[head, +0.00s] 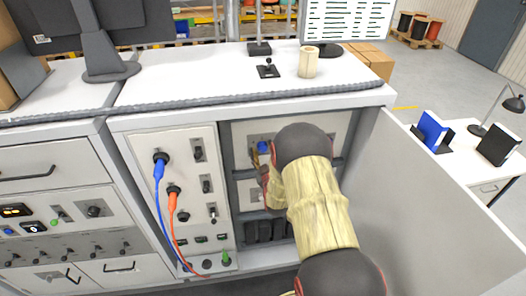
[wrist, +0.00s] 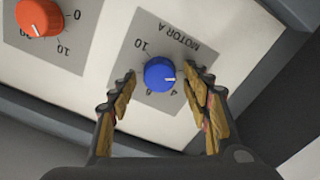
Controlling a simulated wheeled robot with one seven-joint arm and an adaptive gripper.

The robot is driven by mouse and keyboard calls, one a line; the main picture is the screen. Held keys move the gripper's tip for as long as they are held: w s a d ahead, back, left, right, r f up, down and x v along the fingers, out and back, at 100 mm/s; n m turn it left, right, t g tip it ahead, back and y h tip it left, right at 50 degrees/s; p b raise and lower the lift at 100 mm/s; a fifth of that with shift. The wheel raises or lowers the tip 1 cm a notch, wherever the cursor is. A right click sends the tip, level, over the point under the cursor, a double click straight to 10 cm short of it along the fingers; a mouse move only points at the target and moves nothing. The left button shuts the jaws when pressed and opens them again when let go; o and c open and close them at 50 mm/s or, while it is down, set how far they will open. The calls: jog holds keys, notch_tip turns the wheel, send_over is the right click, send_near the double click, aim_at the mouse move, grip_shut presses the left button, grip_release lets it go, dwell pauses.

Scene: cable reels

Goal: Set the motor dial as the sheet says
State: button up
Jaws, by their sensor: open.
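The blue motor dial (wrist: 158,74) sits on a grey plate labelled MOTOR A (wrist: 188,35), upside down in the wrist view. Its white mark points right in the picture, just above the numeral 4; 6 and 10 also show. Any marks behind the right finger are hidden. My gripper (wrist: 160,78) is open, with one finger on each side of the dial and gaps visible. In the head view the blue dial (head: 262,147) shows above my gripper (head: 260,168), partly hidden by my arm. A white text panel (head: 345,18) stands at the top; its lines are too small to read.
A red dial (wrist: 39,17) is at the wrist view's upper left. Left of my arm, blue (head: 159,178) and orange (head: 175,215) cables hang from a switch panel (head: 205,155). A grey side wall (head: 425,210) stands to the right. A cream cup (head: 308,62) is on the worktop.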

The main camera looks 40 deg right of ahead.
jog(key=shift+c, duration=0.3)
jog(key=c, duration=1.1)
